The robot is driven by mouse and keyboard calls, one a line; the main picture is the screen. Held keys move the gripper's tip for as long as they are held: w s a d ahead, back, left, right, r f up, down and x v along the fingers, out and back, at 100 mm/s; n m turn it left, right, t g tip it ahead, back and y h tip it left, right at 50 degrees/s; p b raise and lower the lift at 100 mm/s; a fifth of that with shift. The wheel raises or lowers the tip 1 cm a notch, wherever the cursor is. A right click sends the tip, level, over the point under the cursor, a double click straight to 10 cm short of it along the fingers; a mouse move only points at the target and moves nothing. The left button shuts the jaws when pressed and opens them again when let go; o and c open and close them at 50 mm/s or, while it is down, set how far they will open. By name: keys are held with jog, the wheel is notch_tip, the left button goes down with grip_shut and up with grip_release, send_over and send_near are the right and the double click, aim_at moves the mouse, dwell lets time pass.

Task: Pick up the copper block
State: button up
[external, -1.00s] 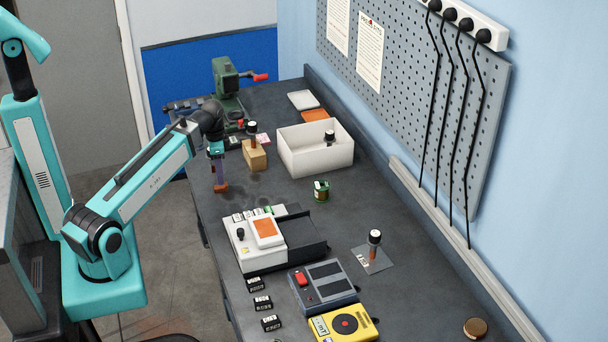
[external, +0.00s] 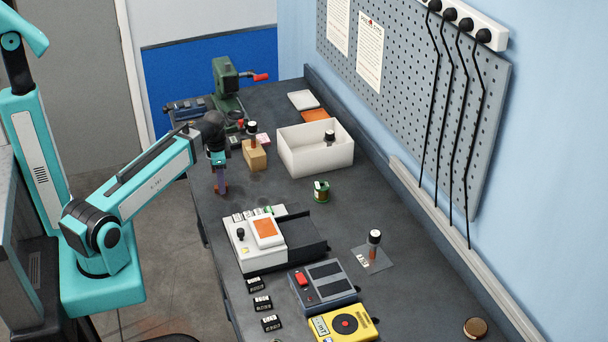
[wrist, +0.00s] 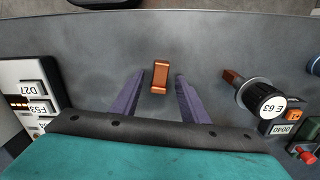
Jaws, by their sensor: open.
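The copper block (wrist: 160,76) lies on the dark bench in the wrist view, centred between and slightly beyond the two purple fingers of my gripper (wrist: 158,92). The fingers are apart, and I see a gap on each side of the block. In the external view, my gripper (external: 220,188) points down over the near left edge of the bench. The copper block is largely hidden by the fingers there, so I cannot tell the exact height above it.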

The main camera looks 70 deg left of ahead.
jog(key=shift+f, duration=0.35)
jog(key=shift+c, duration=0.2)
grip_shut()
